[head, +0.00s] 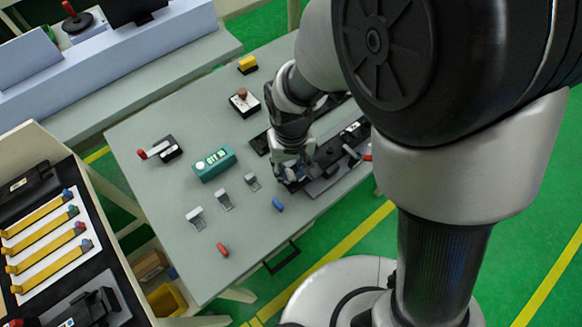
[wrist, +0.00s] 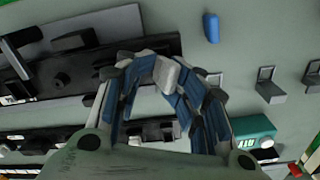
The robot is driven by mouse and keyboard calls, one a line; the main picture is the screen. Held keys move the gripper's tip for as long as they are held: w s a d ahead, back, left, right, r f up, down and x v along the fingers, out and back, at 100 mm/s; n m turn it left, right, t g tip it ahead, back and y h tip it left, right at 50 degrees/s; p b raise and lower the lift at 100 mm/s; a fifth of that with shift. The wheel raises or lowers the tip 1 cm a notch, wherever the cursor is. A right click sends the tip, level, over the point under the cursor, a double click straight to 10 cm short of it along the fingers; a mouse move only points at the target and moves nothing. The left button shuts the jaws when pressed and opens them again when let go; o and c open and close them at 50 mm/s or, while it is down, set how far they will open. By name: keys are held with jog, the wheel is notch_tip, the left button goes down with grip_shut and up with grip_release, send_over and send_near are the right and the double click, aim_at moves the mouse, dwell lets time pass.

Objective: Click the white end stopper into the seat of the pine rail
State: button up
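My gripper (head: 292,172) is over the right part of the grey table in the head view, at the near-left end of a dark fixture (head: 325,182). In the wrist view my gripper (wrist: 163,72) has its blue-padded fingers closed in on a small white piece (wrist: 169,76), which looks like the white end stopper. The fingers cover part of it. The fixture, with black bars on a grey plate, shows at the left of the wrist view (wrist: 75,72). I cannot pick out a pine-coloured rail or its seat.
A blue cylinder (head: 278,205), a red cylinder (head: 222,249) and grey brackets (head: 224,199) stand on the table (head: 150,210). A teal counter box (head: 214,164), a red-handled device (head: 160,150) and a brown-knobbed box (head: 244,102) stand farther back. The table's near-left area is clear.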

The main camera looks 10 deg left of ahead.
aim_at(291, 171)
jog(key=shift+s+d, duration=0.15)
jog(key=shift+s, duration=0.05)
notch_tip(291, 171, up, 12)
jog(key=p, duration=0.4)
jog(key=s+d+r+m+t, duration=0.1)
jog(key=d+r+m+t, duration=0.1)
jog(key=d+r, duration=0.8)
jog(key=s+d+r+m+t, duration=0.2)
jog(key=s+d+r+m, duration=0.1)
jog(key=s+d, duration=0.5)
jog(key=shift+s+d+r+t, duration=0.3)
jog(key=shift+d+r, duration=0.05)
jog(key=shift+d, duration=0.9)
jog(key=shift+c, duration=0.5)
